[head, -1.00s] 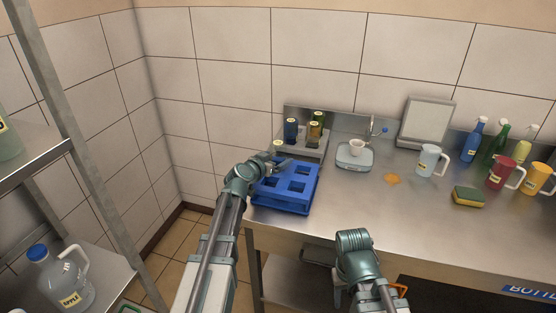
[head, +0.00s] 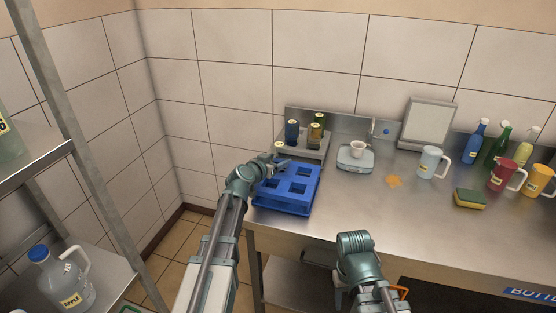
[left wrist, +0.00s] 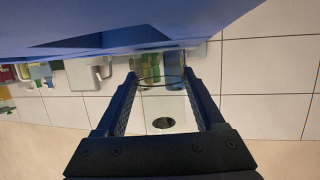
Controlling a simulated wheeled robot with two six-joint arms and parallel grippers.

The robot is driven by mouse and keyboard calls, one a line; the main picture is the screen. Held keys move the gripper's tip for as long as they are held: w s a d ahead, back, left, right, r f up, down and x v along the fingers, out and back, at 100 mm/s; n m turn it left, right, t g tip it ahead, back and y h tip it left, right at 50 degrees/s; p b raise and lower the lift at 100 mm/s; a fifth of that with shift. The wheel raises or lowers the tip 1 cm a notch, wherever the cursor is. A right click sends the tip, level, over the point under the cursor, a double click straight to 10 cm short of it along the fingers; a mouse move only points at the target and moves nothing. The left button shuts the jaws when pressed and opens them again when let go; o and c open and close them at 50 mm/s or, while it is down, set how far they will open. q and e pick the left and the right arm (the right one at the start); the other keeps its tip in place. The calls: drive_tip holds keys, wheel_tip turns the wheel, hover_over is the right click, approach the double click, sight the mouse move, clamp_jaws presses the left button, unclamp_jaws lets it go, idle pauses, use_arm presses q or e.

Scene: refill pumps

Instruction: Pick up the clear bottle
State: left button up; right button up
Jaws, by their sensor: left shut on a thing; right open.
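The clear bottle shows in the head view as a small pale-topped shape (head: 279,146) just above my left gripper (head: 279,162), behind the blue crate. Its see-through body is hard to make out there. In the left wrist view a thin dark rim of the clear bottle (left wrist: 160,79) shows between the two fingers of my left gripper (left wrist: 160,84), which is shut on it. I cannot tell whether it is clear of the stand. My right gripper is low in the head view, beside my right arm's wrist; its fingers are mostly hidden.
The blue crate (head: 268,200) with square openings is close to my left gripper. Behind it a metal stand (head: 312,152) holds a blue bottle (head: 292,134) and other coloured bottles.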

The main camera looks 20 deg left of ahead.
sight(277, 146)
use_arm(q)
wheel_tip(277, 146, up, 10)
drive_tip(key=p, duration=1)
drive_tip(key=shift+r, duration=0.1)
